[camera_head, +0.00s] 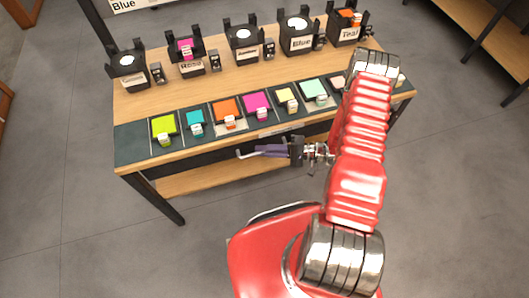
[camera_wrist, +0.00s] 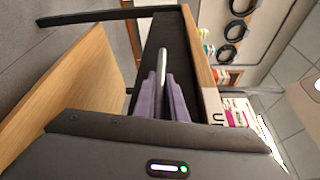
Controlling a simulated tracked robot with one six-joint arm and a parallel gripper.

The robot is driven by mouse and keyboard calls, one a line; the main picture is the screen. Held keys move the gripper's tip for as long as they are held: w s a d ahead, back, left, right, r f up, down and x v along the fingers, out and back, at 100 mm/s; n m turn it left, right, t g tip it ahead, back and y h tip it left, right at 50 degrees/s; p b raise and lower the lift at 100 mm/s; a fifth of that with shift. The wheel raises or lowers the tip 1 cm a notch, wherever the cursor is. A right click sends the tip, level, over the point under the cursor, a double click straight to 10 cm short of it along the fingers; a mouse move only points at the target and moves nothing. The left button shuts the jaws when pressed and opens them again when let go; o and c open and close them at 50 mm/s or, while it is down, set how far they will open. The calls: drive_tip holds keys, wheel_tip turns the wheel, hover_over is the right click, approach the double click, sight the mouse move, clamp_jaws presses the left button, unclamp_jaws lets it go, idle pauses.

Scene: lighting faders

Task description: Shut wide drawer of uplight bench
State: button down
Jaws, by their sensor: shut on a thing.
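The uplight bench (camera_head: 185,86) has a wooden top and a dark drawer front (camera_head: 205,160) under its front edge. In the wrist view the dark front (camera_wrist: 176,38) runs lengthwise beside the tabletop edge. My gripper (camera_head: 262,151) reaches the front side of the bench from the right. Its purple fingers (camera_wrist: 163,98) are shut on a pale metal bar handle (camera_wrist: 162,62); the handle's left end (camera_head: 243,154) shows past the fingers in the head view. My arm covers the right part of the bench front. I cannot tell how far the drawer stands out.
Coloured tiles (camera_head: 256,101) lie on a dark strip along the bench front. Several black uplights (camera_head: 243,38) stand at the back. A wooden lower shelf (camera_head: 200,180) lies under the drawer. Grey floor (camera_head: 90,230) is clear at the left.

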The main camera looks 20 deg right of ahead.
drive_tip(key=c, duration=1.8)
unclamp_jaws()
drive_tip(key=shift+w+f, duration=0.1)
drive_tip(key=shift+w, duration=0.05)
drive_tip(key=shift+d, duration=0.1)
drive_tip(key=v, duration=1.3)
drive_tip(key=shift+d, duration=0.35)
